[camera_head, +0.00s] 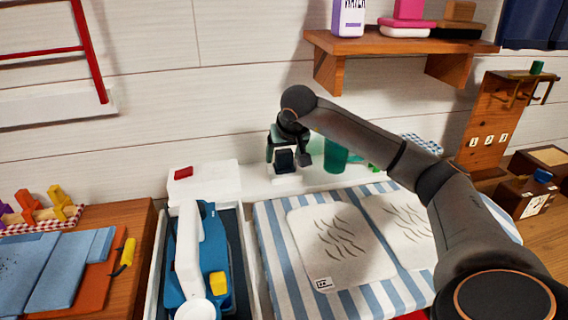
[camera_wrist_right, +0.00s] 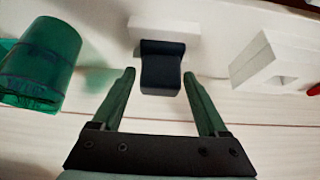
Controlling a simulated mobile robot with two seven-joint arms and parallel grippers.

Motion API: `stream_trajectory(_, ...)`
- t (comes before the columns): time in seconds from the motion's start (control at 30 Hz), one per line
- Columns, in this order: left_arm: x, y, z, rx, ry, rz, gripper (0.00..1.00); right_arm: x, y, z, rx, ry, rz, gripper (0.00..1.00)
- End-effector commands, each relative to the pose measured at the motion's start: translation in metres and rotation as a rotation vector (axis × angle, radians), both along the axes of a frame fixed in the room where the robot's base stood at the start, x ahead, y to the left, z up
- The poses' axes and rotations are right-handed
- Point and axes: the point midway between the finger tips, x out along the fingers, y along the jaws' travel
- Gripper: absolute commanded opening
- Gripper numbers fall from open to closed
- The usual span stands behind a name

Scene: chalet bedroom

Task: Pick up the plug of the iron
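A dark block that looks like the plug (camera_wrist_right: 161,72) sits in a small white holder (camera_wrist_right: 164,28) on the white ledge. It also shows in the head view (camera_head: 284,161), partly hidden by my gripper. My right gripper (camera_wrist_right: 159,76) is open, with its green fingertips on either side of the dark block and gaps visible to both. It also shows in the head view (camera_head: 290,158), reaching down at the ledge. The blue and white iron (camera_head: 200,255) lies in a tray at the lower middle left. No cord is clearly visible. My left gripper is out of view.
A green cup (camera_head: 336,155) stands close right of my right gripper in the head view. A white block with a red piece (camera_head: 203,180) is to the left. A wooden shelf (camera_head: 380,44) hangs above. A striped ironing surface (camera_head: 281,270) lies in front.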

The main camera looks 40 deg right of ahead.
Motion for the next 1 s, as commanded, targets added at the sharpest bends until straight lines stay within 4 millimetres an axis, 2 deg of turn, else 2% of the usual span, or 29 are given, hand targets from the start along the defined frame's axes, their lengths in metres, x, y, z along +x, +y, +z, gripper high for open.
stream_trajectory(0.07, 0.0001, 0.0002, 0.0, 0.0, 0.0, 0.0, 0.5, 0.0, -0.0001, 0.0004, 0.0, -0.001, 0.0, 0.66)
stream_trajectory(0.63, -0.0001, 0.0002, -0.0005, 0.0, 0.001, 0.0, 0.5, -0.0001, -0.0003, 0.0007, 0.0, -0.001, 0.0, 0.02)
stream_trajectory(0.67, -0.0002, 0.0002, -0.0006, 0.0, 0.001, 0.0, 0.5, -0.0001, -0.0003, 0.0007, 0.0, -0.001, 0.0, 0.0)
stream_trajectory(1.0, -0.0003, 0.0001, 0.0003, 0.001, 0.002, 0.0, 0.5, 0.0003, -0.0003, 0.0055, 0.0, -0.003, 0.0, 0.0)
